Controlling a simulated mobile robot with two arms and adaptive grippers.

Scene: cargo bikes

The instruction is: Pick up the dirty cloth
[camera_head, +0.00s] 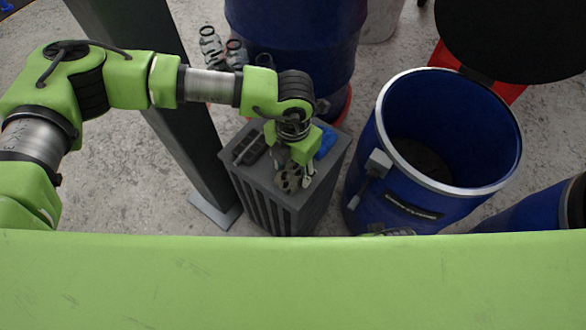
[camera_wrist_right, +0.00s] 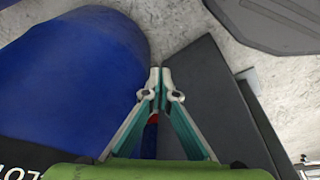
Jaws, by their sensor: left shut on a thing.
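My left gripper (camera_head: 295,176) points down over the top of a dark grey ribbed bin in the head view. It is shut on a small grey, dark-spotted thing (camera_head: 287,179), partly hidden by the fingers. I cannot tell for sure that this is the dirty cloth. A bright blue crumpled piece (camera_head: 326,141) lies behind the gripper on the bin top, partly covered by it. In the right wrist view my right gripper (camera_wrist_right: 160,78) has its fingertips together, with nothing seen between them.
The grey bin (camera_head: 317,206) stands between a dark post (camera_head: 165,125) and an open, blue drum (camera_head: 400,210). A dark block (camera_head: 249,149) lies on its top. Another blue drum (camera_head: 300,45) stands behind, with clear bottles (camera_head: 211,45) beside it. Concrete floor is free at left.

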